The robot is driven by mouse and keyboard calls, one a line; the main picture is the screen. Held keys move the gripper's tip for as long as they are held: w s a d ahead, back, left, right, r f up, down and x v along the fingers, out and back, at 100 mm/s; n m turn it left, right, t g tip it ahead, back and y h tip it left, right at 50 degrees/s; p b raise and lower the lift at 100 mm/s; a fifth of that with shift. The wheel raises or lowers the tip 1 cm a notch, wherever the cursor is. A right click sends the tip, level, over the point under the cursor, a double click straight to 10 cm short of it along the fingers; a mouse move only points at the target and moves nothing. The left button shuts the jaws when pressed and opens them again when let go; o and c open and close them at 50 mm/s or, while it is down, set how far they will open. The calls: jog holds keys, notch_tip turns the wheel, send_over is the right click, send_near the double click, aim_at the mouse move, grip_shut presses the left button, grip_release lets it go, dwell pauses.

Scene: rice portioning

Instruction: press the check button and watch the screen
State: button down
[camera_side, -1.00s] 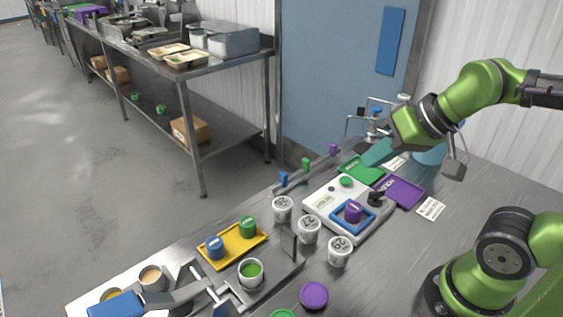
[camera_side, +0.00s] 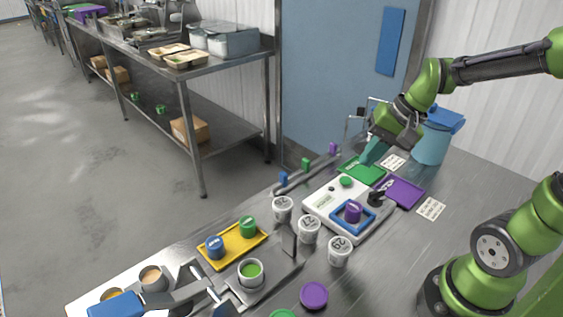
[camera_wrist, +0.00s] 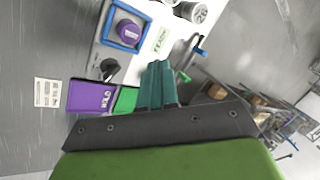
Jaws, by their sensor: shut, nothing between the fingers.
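The white check device (camera_side: 318,213) stands on the steel table. Its green button (camera_side: 345,181) is at the back edge, and a small pale screen (camera_side: 325,202) with text too small to read is on its left part. The screen also shows in the wrist view (camera_wrist: 161,40), where it seems to read READY. A purple-lidded cup (camera_side: 353,211) sits inside the blue square frame (camera_side: 340,217). My gripper (camera_side: 364,163) has teal fingers, shut and empty, up and right of the button, over the green mat. The button is hidden in the wrist view, where my fingers (camera_wrist: 160,66) point at the device.
A black knob (camera_side: 376,198) is on the device's right. Green (camera_side: 368,172) and purple HOLD (camera_wrist: 92,97) mats lie beside it. White labelled cups (camera_side: 309,230) stand in front. A yellow tray (camera_side: 222,258) holds blue-lidded and green-lidded cups. A blue-lidded bin (camera_side: 431,147) stands behind.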

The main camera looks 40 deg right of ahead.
aim_at(350, 180)
jog(key=w+d+f+m+t+y, duration=0.2)
jog(key=w+d+f+m+y, duration=0.1)
jog(key=w+d+m, duration=0.5)
jog(key=shift+w+d+f+m+t+y, duration=0.3)
jog(key=shift+w+f+m+y, duration=0.1)
jog(key=shift+w, duration=0.15)
jog(key=shift+f, duration=4.45)
jog(key=shift+f, duration=0.1)
jog(key=shift+f, duration=0.3)
